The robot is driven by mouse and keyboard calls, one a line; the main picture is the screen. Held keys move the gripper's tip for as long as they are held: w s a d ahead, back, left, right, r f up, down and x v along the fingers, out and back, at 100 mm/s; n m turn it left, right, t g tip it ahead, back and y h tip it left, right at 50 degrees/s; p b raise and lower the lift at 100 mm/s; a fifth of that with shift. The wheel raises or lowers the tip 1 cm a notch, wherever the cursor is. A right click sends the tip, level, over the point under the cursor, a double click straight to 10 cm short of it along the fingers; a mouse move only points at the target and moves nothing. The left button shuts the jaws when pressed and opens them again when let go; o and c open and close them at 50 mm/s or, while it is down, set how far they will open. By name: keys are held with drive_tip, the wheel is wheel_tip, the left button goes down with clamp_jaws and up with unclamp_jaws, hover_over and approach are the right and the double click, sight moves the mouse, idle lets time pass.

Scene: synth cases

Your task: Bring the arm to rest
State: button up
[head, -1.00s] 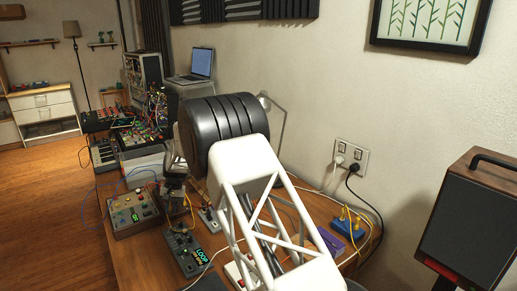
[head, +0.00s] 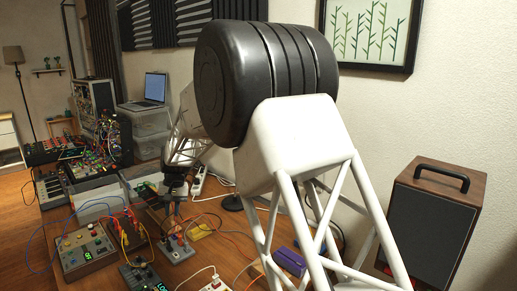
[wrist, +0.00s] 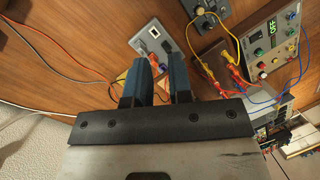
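My arm rises over the wooden table (head: 30,245), its white lattice link and black ribbed joint filling the middle of the head view. My gripper (head: 174,190) hangs downward beyond that joint, small and partly hard to make out. In the wrist view my gripper (wrist: 160,68) shows two blue-grey fingers standing apart with a gap between them. Nothing is held between them. A small grey box (wrist: 152,36) with a socket lies on the table just beyond the fingertips.
Pedal-like boxes with cables stand near the gripper, including a box with a green display (head: 86,250). A synthesizer rack (head: 105,140), a laptop (head: 150,92) on clear drawers (head: 150,122) and a wall stand behind. A speaker (head: 432,222) stands at right.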

drive_tip(key=s+d+r+m+t, duration=0.1)
drive_tip(key=s+d+r, duration=0.45)
drive_tip(key=d, duration=0.45)
drive_tip(key=s+d+r+t, duration=0.1)
drive_tip(key=s+d+r, duration=0.4)
drive_tip(key=d, duration=0.5)
drive_tip(key=s+d+r+m, duration=0.1)
drive_tip(key=s+d+r, duration=0.4)
drive_tip(key=d, duration=0.5)
drive_tip(key=s+d+f+t, duration=0.1)
drive_tip(key=s+d, duration=0.5)
drive_tip(key=s, duration=0.4)
drive_tip(key=s+d+f+m+h, duration=0.1)
drive_tip(key=s+d, duration=0.5)
drive_tip(key=s, duration=0.4)
drive_tip(key=s+d+f+t, duration=0.1)
drive_tip(key=s+d+f, duration=0.1)
drive_tip(key=s+d, duration=0.4)
drive_tip(key=shift+s+d+m+t+h, duration=0.3)
drive_tip(key=shift+s+m+h, duration=0.1)
drive_tip(key=shift+s, duration=1.6)
drive_tip(key=shift+f, duration=0.1)
